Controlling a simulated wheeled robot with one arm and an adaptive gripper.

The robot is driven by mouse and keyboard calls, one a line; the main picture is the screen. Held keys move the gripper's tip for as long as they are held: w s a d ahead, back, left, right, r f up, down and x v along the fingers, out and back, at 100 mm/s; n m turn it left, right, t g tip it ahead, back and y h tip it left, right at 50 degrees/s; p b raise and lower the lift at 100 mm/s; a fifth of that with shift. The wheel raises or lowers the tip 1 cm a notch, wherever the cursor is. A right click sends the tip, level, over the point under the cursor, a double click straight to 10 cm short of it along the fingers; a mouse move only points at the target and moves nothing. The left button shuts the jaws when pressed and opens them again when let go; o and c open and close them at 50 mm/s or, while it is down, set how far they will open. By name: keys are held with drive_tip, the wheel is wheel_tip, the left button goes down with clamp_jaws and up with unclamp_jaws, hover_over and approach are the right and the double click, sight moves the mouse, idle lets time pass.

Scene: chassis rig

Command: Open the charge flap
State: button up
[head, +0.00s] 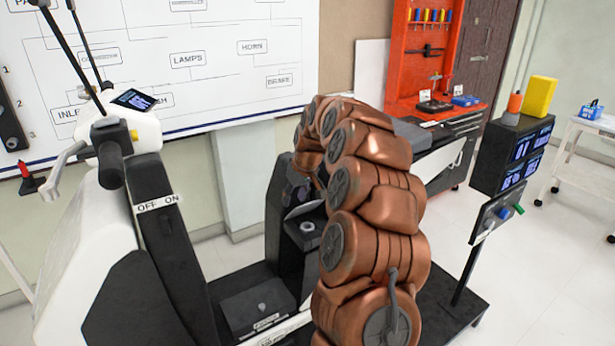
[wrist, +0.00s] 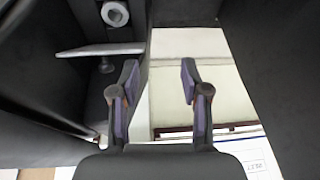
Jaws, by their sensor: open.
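The charge flap (wrist: 98,50) shows in the wrist view as a thin pale plate seen nearly edge-on, standing out from a dark housing. A small dark knob sits on its lower face. A round white-rimmed port (wrist: 115,14) is visible above it. In the head view my arm partly hides the gripper.
The black post (head: 283,225) stands on a dark platform, with a low black box (head: 259,307) at its foot. A white scooter-like body (head: 85,235) with handlebars is at the left. A black display unit (head: 512,155) is at the right.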

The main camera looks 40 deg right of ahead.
drive_tip(key=p, duration=0.3)
approach(308, 196)
drive_tip(key=shift+m+t+h, duration=0.3)
drive_tip(key=shift+h, duration=0.1)
drive_tip(key=shift+a+p+x, duration=0.15)
drive_tip(key=shift+p+x, duration=0.15)
drive_tip(key=shift+x, duration=1.2)
drive_tip(key=shift+a+p+x, duration=0.15)
drive_tip(key=shift+p+x, duration=0.2)
drive_tip(key=shift+x, duration=1.1)
drive_tip(key=shift+a+p+x, duration=0.15)
drive_tip(key=shift+p+x, duration=0.15)
drive_tip(key=shift+x, duration=1.2)
drive_tip(key=shift+s, duration=0.1)
drive_tip(key=shift+c, duration=0.3)
clamp_jaws()
